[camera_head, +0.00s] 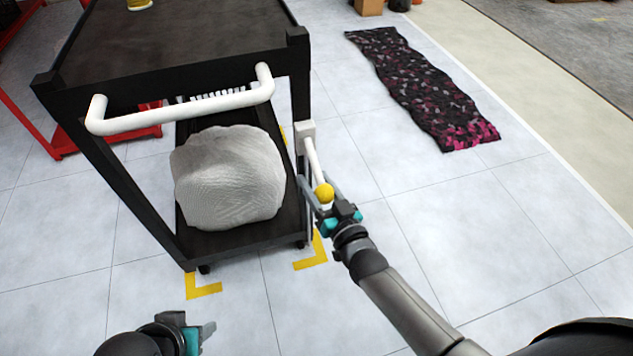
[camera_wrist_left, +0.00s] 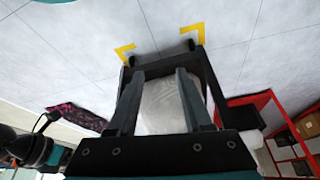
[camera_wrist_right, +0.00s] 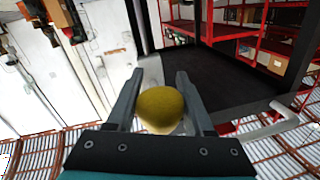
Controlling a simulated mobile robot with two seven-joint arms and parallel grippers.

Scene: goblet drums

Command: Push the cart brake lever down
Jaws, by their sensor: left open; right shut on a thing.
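The black cart (camera_head: 165,55) stands at the left of the head view, with a white push handle (camera_head: 185,112). The white brake lever (camera_head: 312,158) comes from a white bracket on the cart's right post and slants down to a yellow knob (camera_head: 324,193). My right gripper (camera_head: 318,190) is shut on this knob. The right wrist view shows the yellow knob (camera_wrist_right: 160,108) between the two fingers. My left gripper (camera_head: 205,335) is low in the head view, open and empty, apart from the cart. The left wrist view shows its fingers spread (camera_wrist_left: 160,72).
A pale, lumpy wrapped bundle (camera_head: 228,178) lies on the cart's lower shelf. Yellow corner marks (camera_head: 312,255) are on the floor by the wheels. A dark pink-patterned rug (camera_head: 420,88) lies at the right. Red shelving (camera_head: 65,140) stands behind left.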

